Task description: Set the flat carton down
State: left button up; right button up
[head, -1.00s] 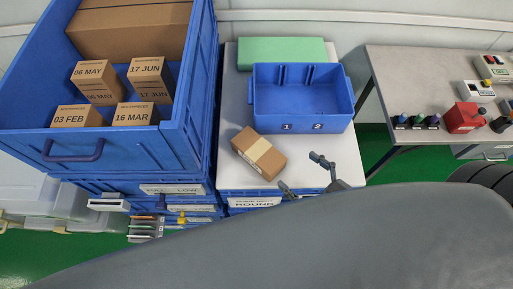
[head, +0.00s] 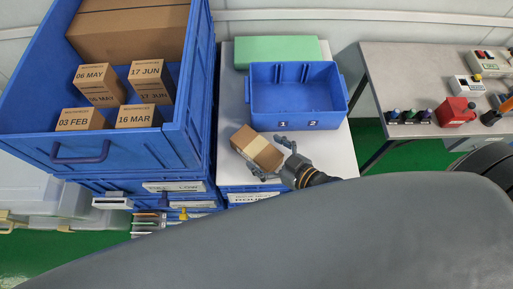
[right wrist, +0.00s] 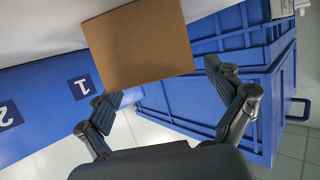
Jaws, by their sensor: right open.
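A small brown carton with a pale band (head: 257,148) lies at an angle on the white tabletop (head: 335,165), in front of the blue two-compartment bin (head: 297,97). My right gripper (head: 273,159) is open at the carton's near right end, one finger towards each side. In the right wrist view a plain brown face of the carton (right wrist: 140,45) shows ahead of the spread fingers (right wrist: 165,88). A gap shows beside the right-hand finger; I cannot tell whether the other finger touches. My left gripper is not in view.
A large blue crate (head: 30,145) at left holds a big carton (head: 130,32) and several dated small cartons. A green block (head: 277,50) lies behind the bin. A grey bench (head: 400,75) with testers stands at right. The bin looks empty.

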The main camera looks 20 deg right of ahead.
aim_at(256, 145)
jog(key=x, duration=0.4)
jog(key=shift+d, duration=0.1)
jog(key=c, duration=1.4)
jog(key=shift+c, duration=1)
jog(key=shift+r, duration=0.1)
jog(key=shift+r, duration=0.1)
